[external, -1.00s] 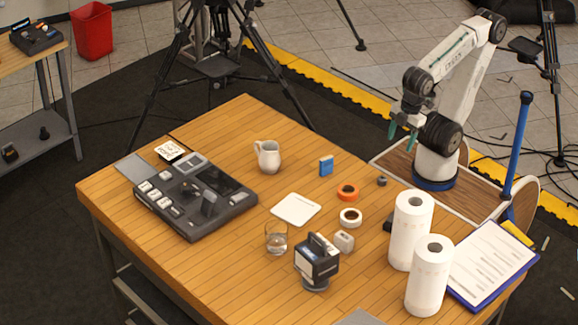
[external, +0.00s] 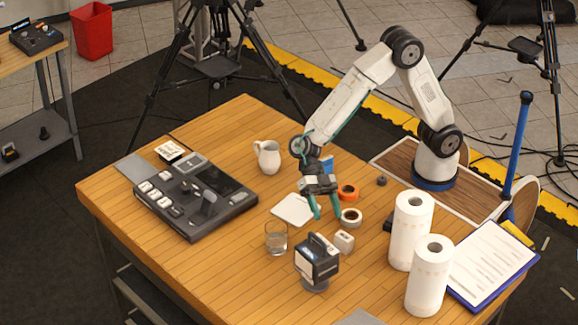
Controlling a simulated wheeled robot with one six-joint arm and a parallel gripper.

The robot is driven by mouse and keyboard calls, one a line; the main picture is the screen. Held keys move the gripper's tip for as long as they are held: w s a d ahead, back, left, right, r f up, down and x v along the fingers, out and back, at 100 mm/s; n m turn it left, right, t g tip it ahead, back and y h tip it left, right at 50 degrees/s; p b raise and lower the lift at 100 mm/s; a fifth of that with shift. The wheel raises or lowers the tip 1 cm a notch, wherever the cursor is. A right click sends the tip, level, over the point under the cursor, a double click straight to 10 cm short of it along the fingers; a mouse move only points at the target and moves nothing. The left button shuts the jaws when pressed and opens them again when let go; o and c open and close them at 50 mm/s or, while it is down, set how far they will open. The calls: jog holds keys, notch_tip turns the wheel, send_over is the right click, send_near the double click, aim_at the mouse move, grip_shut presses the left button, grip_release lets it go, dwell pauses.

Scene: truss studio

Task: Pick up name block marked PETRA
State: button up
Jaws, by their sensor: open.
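Small white blocks (external: 153,195) sit in a row along the left front of the dark console (external: 238,208). Another small white block (external: 344,239) lies alone on the table, beside the white tape roll (external: 351,217). Any lettering is too small to read, so I cannot tell which block is marked PETRA. My gripper (external: 327,212) points down over the middle of the table, its two green fingers apart and empty. In the picture it is just above and left of the lone block, between the white square pad (external: 291,212) and the tape roll.
A dark boxy device (external: 317,262) and a glass (external: 276,238) stand in front of my gripper. A white jug (external: 268,157), blue box (external: 328,162) and orange tape roll (external: 348,191) are behind. Paper rolls (external: 409,230) and a clipboard (external: 490,262) are at right. The table's front left is clear.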

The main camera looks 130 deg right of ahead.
aim_at(342, 233)
jog(key=shift+s+a+f+n+g+y, duration=0.1)
jog(key=shift+s+f+n+g+y, duration=0.3)
jog(key=shift+s+f+g, duration=0.5)
jog(key=x, duration=0.7)
jog(key=shift+w+a, duration=0.1)
jog(key=shift+a, duration=0.25)
jog(key=c, duration=1.1)
